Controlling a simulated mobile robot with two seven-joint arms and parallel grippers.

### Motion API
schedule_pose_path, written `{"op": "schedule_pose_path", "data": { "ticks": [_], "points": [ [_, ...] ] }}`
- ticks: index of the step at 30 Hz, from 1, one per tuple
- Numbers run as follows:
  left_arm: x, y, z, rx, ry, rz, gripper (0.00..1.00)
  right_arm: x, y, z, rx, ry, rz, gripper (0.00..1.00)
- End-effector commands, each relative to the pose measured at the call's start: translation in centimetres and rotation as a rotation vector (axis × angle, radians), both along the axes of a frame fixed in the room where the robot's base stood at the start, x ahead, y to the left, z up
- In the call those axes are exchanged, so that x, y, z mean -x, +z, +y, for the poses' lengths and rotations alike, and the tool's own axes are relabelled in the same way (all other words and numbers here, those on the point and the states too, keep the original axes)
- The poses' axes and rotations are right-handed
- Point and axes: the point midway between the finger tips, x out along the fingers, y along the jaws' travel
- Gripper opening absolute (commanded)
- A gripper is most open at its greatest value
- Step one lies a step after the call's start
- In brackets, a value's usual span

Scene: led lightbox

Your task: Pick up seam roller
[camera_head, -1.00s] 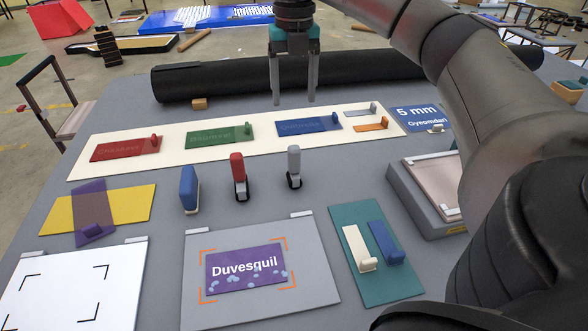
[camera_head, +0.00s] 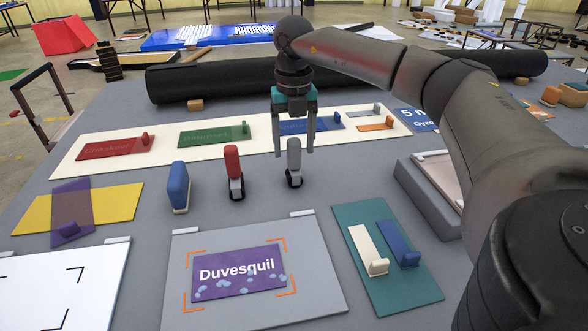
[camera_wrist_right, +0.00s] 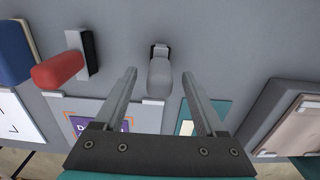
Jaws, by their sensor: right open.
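A small upright tool with a grey handle and a dark roller base (camera_head: 294,160) stands on the grey table; it looks like a seam roller. A similar tool with a red handle (camera_head: 234,172) stands to its left. My right gripper (camera_head: 292,149) is open above the grey-handled tool, pointing down, with a finger on each side of its handle top. In the right wrist view the grey handle (camera_wrist_right: 160,80) shows between the two open fingers (camera_wrist_right: 160,74). I cannot tell whether either finger touches it. My left gripper is not in view.
A blue block-like tool (camera_head: 179,187) stands left of the red one. A cream strip with coloured plates (camera_head: 215,146) lies behind. A grey board with a purple "Duvesquil" sign (camera_head: 238,273) lies in front. A teal board (camera_head: 400,290) lies at front right, and a black roll (camera_head: 215,79) behind.

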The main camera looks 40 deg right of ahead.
Motion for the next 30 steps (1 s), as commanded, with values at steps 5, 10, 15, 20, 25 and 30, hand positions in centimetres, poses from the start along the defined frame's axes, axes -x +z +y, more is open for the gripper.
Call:
{"op": "schedule_pose_path", "data": {
  "ticks": [5,10,15,20,25,30],
  "points": [
    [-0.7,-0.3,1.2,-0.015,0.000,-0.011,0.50,0.0,-1.7,0.0,0.000,0.000,0.001,0.72],
    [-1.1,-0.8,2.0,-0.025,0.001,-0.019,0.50,0.1,-3.4,0.0,0.001,0.000,0.003,0.72],
    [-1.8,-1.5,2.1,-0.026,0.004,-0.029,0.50,0.2,-6.0,0.1,0.000,0.000,0.002,0.72],
    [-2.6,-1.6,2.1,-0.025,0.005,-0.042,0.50,0.2,-7.0,0.1,0.000,0.000,0.001,0.72],
    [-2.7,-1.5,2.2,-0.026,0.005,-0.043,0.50,0.2,-6.9,0.1,0.000,0.000,0.001,0.72],
    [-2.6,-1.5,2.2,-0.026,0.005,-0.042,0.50,0.2,-6.9,0.1,0.000,0.000,0.001,0.58]
  ]
}}
